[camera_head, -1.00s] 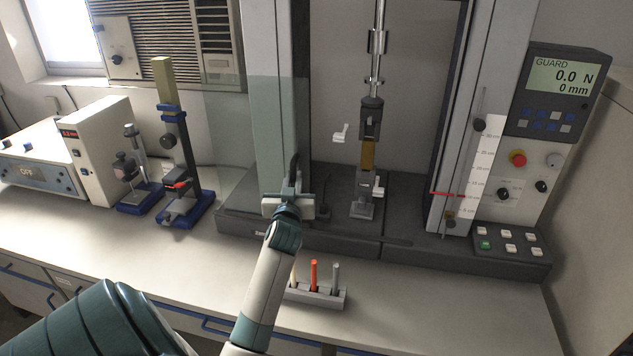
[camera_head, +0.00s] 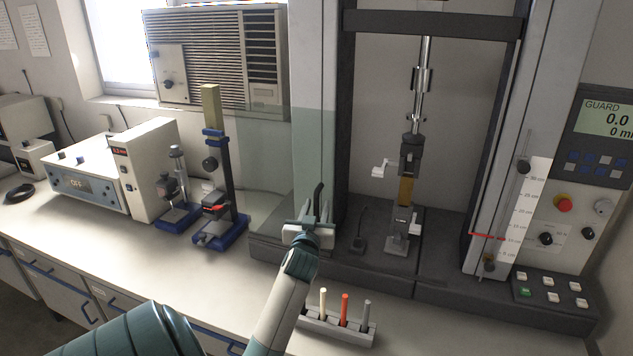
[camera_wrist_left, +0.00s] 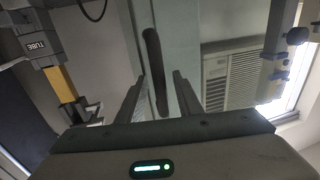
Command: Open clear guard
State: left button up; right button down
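The clear guard (camera_head: 265,150) is a greenish see-through panel across the left column of the test machine, reaching out past the column's left side. Its dark upright handle (camera_head: 318,196) is at my left gripper (camera_head: 311,218). In the left wrist view, the handle (camera_wrist_left: 154,65) stands between the two fingers of my left gripper (camera_wrist_left: 160,80), which are apart with a visible gap on the right side. Whether the left finger touches the handle is unclear. My right gripper is in neither view.
The test machine holds a yellow sample (camera_head: 405,190) between its clamps. A rack (camera_head: 340,327) with several sticks stands in front of the machine, near my left arm. Blue-based stands (camera_head: 220,232) stand to the left. The bench (camera_head: 110,245) at front left is clear.

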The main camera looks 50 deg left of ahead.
pick_arm(q)
jog(key=shift+s+d, duration=0.1)
jog(key=shift+s, duration=0.05)
jog(key=shift+s+d+f+b, duration=0.1)
jog(key=shift+s+d+b, duration=0.2)
jog(key=shift+s+d, duration=0.05)
jog(key=b+v, duration=0.4)
jog(key=v, duration=1.2)
